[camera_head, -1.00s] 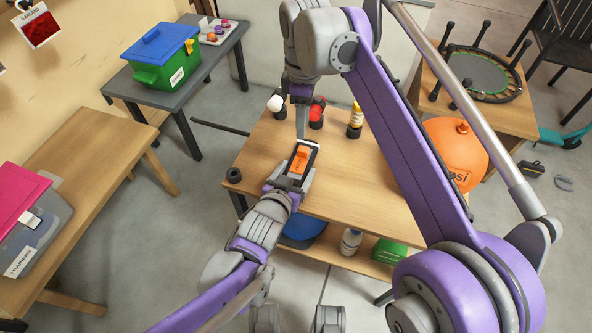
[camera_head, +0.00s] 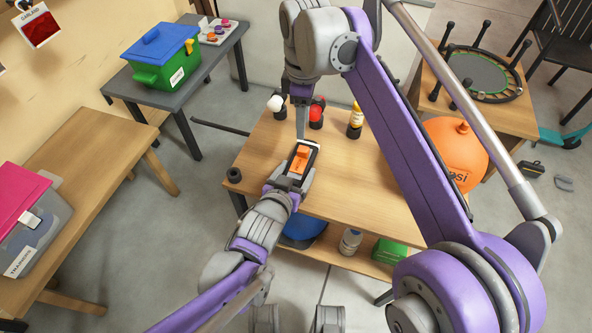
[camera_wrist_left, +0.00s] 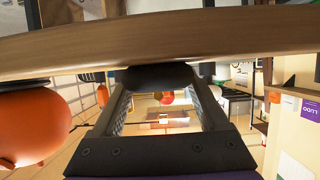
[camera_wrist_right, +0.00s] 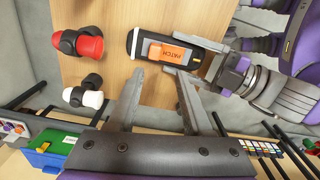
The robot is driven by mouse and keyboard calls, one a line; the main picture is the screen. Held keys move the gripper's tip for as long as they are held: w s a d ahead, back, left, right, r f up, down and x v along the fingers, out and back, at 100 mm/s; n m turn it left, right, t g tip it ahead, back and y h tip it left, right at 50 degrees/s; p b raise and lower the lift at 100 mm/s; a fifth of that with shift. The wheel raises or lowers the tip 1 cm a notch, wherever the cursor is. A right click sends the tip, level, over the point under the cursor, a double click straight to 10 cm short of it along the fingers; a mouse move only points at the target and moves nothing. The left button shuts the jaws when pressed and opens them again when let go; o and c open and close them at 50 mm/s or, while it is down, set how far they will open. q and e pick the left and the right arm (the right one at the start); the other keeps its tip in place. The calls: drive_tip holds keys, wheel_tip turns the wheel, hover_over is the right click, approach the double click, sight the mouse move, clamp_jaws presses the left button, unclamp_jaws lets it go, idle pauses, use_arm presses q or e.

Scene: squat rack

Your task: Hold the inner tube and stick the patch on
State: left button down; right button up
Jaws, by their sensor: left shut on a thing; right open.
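A short black strip, which looks like the inner tube (camera_wrist_right: 150,35), lies over the wooden table. An orange piece marked PATCH (camera_wrist_right: 169,53) lies across its upper face; I cannot tell whether it is stuck down. It also shows orange in the head view (camera_head: 301,158). My left gripper (camera_head: 301,171) is shut on the tube from its near side. In the left wrist view the dark tube end (camera_wrist_left: 157,76) sits between the fingers. My right gripper (camera_wrist_right: 157,103) is open and empty; in the head view its fingers (camera_head: 301,128) point down just beyond the tube.
A black ring (camera_head: 233,174) lies at the left edge.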

idle(0.3)
drive_tip(key=shift+s+f, duration=0.15)
drive_tip(key=shift+f, duration=0.15)
drive_tip(key=c, duration=0.4)
drive_tip(key=f, duration=0.1)
drive_tip(key=s+f+m, duration=0.1)
drive_tip(key=s+f, duration=0.1)
drive_tip(key=shift+a+f, duration=0.15)
drive_tip(key=shift+a, duration=0.2)
clamp_jaws()
drive_tip(key=shift+s+f+m, duration=0.15)
drive_tip(key=shift+f+m, duration=0.15)
drive_tip(key=shift+f, duration=2.35)
